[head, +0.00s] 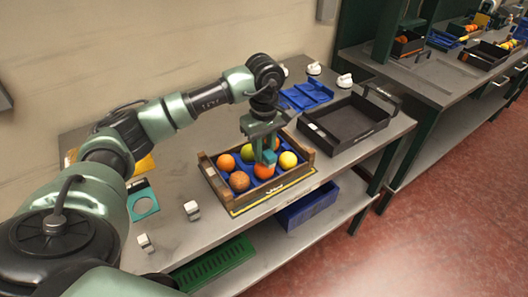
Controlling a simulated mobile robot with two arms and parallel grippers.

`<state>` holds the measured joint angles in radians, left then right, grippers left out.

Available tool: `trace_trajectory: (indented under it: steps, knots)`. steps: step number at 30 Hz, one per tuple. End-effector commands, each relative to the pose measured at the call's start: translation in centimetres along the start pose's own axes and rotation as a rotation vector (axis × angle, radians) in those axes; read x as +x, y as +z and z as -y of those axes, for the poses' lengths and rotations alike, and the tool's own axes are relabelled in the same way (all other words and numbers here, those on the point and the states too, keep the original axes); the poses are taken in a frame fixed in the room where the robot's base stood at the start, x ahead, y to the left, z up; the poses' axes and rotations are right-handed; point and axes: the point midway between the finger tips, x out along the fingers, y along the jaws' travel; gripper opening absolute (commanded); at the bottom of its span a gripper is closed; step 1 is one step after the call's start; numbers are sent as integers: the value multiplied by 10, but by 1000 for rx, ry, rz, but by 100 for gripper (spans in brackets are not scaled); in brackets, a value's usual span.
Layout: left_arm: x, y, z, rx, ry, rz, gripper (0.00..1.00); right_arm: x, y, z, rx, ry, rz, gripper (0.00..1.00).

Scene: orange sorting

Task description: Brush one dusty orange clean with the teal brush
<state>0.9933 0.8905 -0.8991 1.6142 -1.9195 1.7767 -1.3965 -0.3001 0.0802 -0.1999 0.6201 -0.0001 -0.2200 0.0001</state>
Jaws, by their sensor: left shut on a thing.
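My left gripper (266,145) points down over the wooden crate (214,183) and is shut on the teal brush (269,157). The brush is right above an orange (264,171) in the front middle of the crate and seems to touch it. Another orange (226,162) sits at the back left. A duller, brownish orange (239,181) sits at the front left. A yellow fruit (288,160) is at the right, and a greenish one is partly hidden behind the gripper. The fruits rest in a blue insert. My right gripper is not in view.
An empty black tray (345,122) stands right of the crate, with blue racks (305,95) behind it. A teal frame (143,204) and small white blocks (192,210) lie left on the table. A blue bin (308,206) and green tray (214,264) are on the lower shelf.

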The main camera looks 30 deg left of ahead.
Motion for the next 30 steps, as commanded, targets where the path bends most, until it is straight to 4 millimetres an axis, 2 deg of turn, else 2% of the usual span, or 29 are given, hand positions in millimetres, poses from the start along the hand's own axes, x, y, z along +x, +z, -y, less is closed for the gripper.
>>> trace_trajectory:
  steps: [1, 18, 30]
  knots:
    - [-8, 0, 0, 0, 1, -1, 0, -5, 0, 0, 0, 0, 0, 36]
    - [-53, 0, 0, 0, 2, -1, 0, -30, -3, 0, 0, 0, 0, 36]
    - [-56, 0, 0, 0, 1, 0, 0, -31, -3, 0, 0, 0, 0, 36]
